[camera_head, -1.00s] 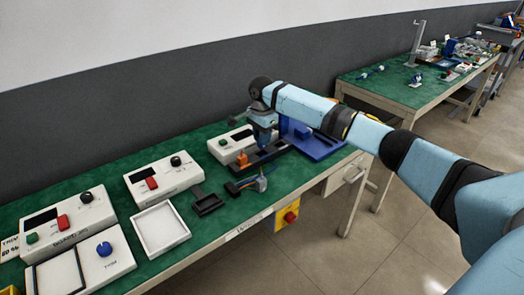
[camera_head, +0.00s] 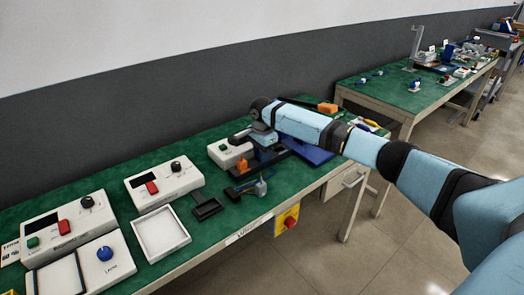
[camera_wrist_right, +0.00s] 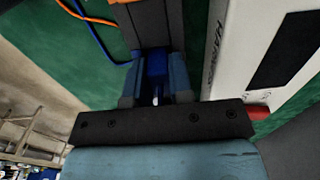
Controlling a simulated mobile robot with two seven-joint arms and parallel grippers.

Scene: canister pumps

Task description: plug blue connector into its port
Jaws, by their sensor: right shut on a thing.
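My right gripper (camera_wrist_right: 156,92) is shut on the blue connector (camera_wrist_right: 157,66), which sits between its two fingers in the right wrist view. The connector's front end meets the edge of a dark block (camera_wrist_right: 152,24) there. I cannot tell whether it is inside a port. In the head view my right gripper (camera_head: 264,138) points down over the dark fixture at the table's right part, and the arm hides much of that area. An orange connector (camera_head: 244,166) stands at the fixture's left end. My left gripper is not in view.
A white box with a dark screen (camera_wrist_right: 285,50) stands close to the right finger. Blue and orange cables (camera_wrist_right: 92,22) run to the left of the block. White control boxes (camera_head: 165,181) and a white tray (camera_head: 161,232) fill the table's left. A blue panel (camera_head: 316,156) lies right of the gripper.

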